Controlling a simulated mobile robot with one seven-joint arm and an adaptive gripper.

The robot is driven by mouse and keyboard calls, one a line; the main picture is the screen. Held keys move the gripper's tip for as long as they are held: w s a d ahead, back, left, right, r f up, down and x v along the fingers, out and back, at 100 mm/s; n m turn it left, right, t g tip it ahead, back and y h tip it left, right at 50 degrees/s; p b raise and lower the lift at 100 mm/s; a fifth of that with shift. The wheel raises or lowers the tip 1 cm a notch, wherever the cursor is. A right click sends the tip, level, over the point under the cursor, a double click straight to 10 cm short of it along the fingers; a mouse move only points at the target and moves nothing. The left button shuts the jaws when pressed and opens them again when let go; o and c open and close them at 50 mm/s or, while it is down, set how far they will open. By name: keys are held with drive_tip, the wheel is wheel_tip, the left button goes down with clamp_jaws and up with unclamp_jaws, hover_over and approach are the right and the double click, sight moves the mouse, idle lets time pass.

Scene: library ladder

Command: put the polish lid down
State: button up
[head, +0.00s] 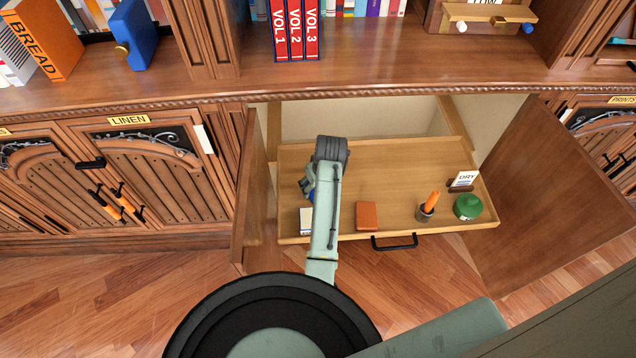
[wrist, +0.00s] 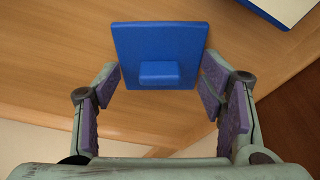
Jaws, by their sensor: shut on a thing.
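A blue square lid with a small raised block on it, taken as the polish lid (wrist: 160,40), sits between my fingers in the wrist view. My gripper (wrist: 160,82) is shut on it, with purple pads at its left and right edges. In the head view my gripper (head: 308,186) is over the left part of the pulled-out wooden tray (head: 335,163), and a bit of blue shows there. My arm hides part of the tray. I cannot tell whether the lid touches the wood below it.
On the tray are a white-topped box (head: 305,221), an orange-brown block (head: 366,216), a cup with an orange stick (head: 427,208), a green round thing (head: 467,207) and a DRY card (head: 463,179). Open cabinet doors flank it, left (head: 255,190) and right (head: 550,200). The tray's back middle is bare.

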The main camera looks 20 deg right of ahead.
drive_tip(key=o, duration=1)
drive_tip(key=shift+f, duration=0.1)
drive_tip(key=v, duration=1.2)
drive_tip(key=shift+w+b, duration=0.1)
drive_tip(key=shift+b, duration=0.25)
